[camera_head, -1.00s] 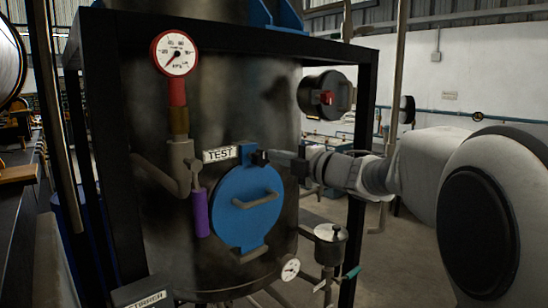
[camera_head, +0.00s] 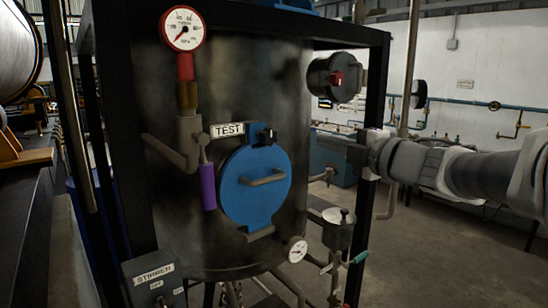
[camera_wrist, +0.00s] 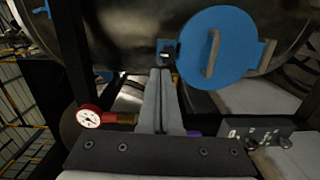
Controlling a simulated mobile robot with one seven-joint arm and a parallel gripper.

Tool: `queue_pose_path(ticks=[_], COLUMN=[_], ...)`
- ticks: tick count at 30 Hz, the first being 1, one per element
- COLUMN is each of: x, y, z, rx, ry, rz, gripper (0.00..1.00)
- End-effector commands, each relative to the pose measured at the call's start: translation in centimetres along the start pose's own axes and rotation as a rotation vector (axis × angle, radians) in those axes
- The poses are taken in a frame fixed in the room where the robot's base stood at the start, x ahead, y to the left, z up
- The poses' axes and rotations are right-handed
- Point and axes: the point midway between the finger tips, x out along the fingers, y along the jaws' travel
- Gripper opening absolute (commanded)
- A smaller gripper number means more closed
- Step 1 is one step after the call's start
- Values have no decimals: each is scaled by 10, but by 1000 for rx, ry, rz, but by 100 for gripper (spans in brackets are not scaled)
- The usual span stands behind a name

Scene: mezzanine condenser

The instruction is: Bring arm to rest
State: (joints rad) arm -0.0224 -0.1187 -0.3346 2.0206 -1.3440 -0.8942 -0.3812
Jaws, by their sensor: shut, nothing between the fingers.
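My gripper (camera_head: 350,153) is shut and empty, reaching in from the right at the tank's right side. In the head view its fingers overlap the black frame post. In the wrist view the two fingers (camera_wrist: 160,76) lie together, their tips pointing toward the small black latch (camera_wrist: 166,55) beside the blue round hatch (camera_wrist: 232,62). The hatch (camera_head: 238,192) looks closed on the dark metal tank (camera_head: 290,100). In the head view a clear gap shows between the fingertips and the hatch.
A red gauge (camera_head: 183,27), a purple-handled lever (camera_head: 208,187) and a TEST label (camera_head: 228,130) are left of or above the hatch. A STIRRER switch box (camera_head: 155,280) is at lower left. A small pot (camera_head: 338,228) hangs at lower right. Open floor (camera_head: 440,255) lies right.

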Motion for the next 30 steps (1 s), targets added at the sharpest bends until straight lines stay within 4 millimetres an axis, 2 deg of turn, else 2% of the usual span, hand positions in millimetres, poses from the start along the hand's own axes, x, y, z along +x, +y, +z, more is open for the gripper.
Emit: queue_pose_path(ticks=[4, 7, 11, 15, 20, 24, 27, 30], x=[-16, -35, -64, -100, -141, -176, -198, -216], y=[12, 10, -7, -43, -98, -150, -182, -205], z=[18, 32, 42, 38, 12, -29, -63, -93], rx=[152, 304, 517, 762, 1046, 1286, 1429, 1533], ry=[-187, -341, -525, -707, -892, -1037, -1122, -1184], rz=[52, 80, 88, 61, -17, -129, -223, -308], gripper=[0, 0, 0, 0, 0, 0, 0, 0])
